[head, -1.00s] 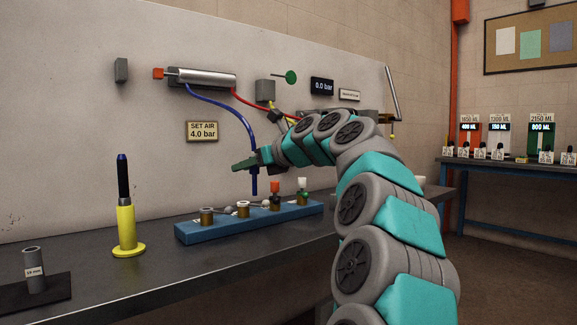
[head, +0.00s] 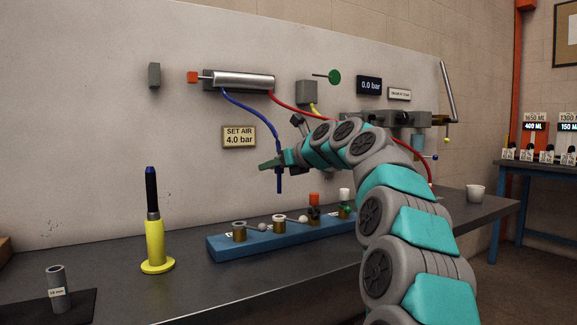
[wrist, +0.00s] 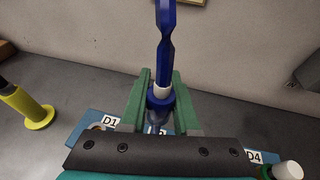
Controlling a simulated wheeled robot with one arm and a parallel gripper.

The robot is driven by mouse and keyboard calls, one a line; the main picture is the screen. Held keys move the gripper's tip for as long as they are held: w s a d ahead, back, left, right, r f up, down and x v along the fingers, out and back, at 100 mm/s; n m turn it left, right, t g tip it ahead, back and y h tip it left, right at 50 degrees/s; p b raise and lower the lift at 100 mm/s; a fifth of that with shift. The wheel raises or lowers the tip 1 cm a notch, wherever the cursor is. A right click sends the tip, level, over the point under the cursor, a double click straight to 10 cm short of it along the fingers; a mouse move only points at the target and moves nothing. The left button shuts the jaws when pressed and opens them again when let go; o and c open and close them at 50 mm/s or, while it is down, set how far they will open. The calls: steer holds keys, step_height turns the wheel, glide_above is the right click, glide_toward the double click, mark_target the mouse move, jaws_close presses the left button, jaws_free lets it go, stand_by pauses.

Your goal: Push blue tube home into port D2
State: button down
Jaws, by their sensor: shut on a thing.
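The blue tube (head: 279,184) hangs upright from my gripper (head: 278,164), its lower end free in the air. In the head view it appears above the second port (head: 279,223) of the blue block (head: 222,248), with a visible gap. The tube's upper part curves up to the silver cylinder (head: 238,82). In the wrist view, the green jaws (wrist: 160,98) are shut on the blue tube (wrist: 164,50) near a white band.
A red-topped fitting (head: 314,199) and a white-topped fitting (head: 345,194) stand in the block's right-hand ports. A yellow stand with a black and blue rod (head: 155,240) is at left, a grey sleeve (head: 57,285) at front left. A white cup (head: 475,192) is far right.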

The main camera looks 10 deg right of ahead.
mark_target(278, 185)
steer(key=shift+f+b, duration=0.75)
steer(key=shift+f, duration=2.15)
steer(key=shift+p, duration=0.8)
steer(key=shift+f, duration=2)
steer(key=c, duration=0.6)
jaws_free()
steer(key=v, duration=0.6)
steer(key=shift+s+d+r, duration=0.1)
steer(key=shift+s, duration=0.1)
steer(key=shift+s+d+r, duration=0.15)
steer(key=shift+s+d, duration=0.15)
steer(key=shift+s, duration=0.25)
